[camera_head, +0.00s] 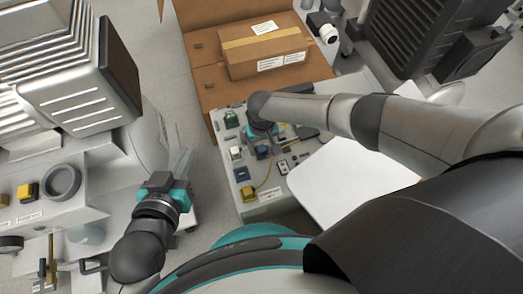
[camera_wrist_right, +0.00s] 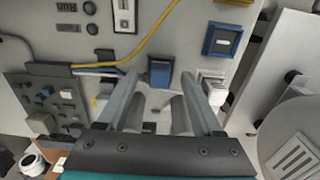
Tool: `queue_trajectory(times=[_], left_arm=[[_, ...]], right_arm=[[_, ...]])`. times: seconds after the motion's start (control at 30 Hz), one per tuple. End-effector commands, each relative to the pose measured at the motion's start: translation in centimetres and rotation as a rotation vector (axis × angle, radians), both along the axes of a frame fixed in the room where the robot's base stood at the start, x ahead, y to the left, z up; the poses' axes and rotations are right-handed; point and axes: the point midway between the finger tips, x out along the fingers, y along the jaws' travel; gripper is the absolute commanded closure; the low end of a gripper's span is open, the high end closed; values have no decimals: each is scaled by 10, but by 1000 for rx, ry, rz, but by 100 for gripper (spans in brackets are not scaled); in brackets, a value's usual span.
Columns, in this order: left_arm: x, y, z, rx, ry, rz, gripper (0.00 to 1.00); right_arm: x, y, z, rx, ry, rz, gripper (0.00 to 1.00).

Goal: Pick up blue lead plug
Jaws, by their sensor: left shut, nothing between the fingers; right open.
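A dark blue block-shaped plug (camera_wrist_right: 160,72) is on the grey panel in the right wrist view, between and just beyond my right fingertips. It also shows in the head view (camera_head: 262,152), just below my right gripper (camera_head: 264,132). In the wrist view the right gripper (camera_wrist_right: 160,92) is open, its fingers on either side of the plug with nothing held. A thin blue and white lead (camera_wrist_right: 100,71) runs left of the plug; where it joins is partly hidden by a finger. My left gripper (camera_head: 180,163) is shut and empty, away to the left.
A blue square socket-like part (camera_wrist_right: 222,40) and a yellow cable (camera_wrist_right: 155,38) lie near the plug. A green circuit board (camera_wrist_right: 45,103) is at the left. A cardboard box (camera_head: 265,52) stands behind the panel (camera_head: 262,198). A white surface (camera_head: 350,185) lies right.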

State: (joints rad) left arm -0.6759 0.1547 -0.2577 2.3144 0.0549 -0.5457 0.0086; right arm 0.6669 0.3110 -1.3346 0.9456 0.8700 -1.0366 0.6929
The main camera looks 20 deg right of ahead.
Motion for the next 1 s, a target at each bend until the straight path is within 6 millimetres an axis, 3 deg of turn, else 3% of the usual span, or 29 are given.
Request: queue_trajectory(times=[0.47, 1.0], left_arm=[[1, -6, 3, -32, -54, -4, 100], [1, -6, 3, -31, -53, -4, 100]], right_arm=[[0, 0, -4, 0, -1, 0, 34], [0, 0, -4, 0, 0, 0, 94]])
